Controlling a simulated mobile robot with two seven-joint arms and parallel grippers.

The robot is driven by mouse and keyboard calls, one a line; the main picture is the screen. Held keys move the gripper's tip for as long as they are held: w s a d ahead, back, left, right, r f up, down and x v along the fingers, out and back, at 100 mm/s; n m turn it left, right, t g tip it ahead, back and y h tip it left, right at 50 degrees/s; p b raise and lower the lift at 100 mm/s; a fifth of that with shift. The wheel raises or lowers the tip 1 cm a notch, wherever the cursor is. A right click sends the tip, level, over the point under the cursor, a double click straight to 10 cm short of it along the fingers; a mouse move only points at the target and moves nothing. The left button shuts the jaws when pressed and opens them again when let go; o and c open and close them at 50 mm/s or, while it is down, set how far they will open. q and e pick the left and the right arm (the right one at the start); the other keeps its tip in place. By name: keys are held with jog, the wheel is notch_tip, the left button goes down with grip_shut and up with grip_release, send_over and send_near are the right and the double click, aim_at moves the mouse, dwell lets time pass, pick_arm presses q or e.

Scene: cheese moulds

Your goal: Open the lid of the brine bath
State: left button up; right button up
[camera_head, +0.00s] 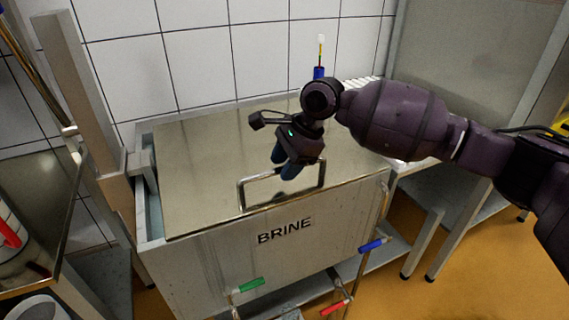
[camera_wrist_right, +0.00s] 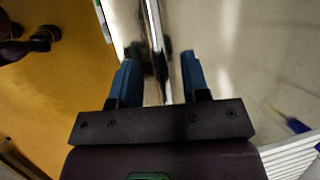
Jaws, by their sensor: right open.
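The brine bath (camera_head: 210,265) is a steel tank marked BRINE. Its flat steel lid (camera_head: 195,165) lies shut on top. A bar handle (camera_head: 243,197) stands at the lid's front edge. My right gripper (camera_head: 286,171) is above the lid, pointing down at the handle, with blue fingers apart. In the right wrist view, the gripper (camera_wrist_right: 158,62) has a shiny metal bar or edge (camera_wrist_right: 154,35) between its fingers, with room visible on both sides. I cannot tell if either finger touches it. The gripper partly hides the handle. My left gripper is out of view.
A blue-based instrument (camera_head: 319,72) stands behind the lid. Green (camera_head: 250,284), blue (camera_head: 371,246) and red (camera_head: 335,307) valve levers are on the front and below. A post (camera_head: 85,90) stands left; a steel table (camera_head: 450,190) is right. A tiled wall closes the back.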

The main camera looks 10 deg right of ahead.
grip_shut()
jog(key=shift+r, duration=0.1)
dwell(0.3)
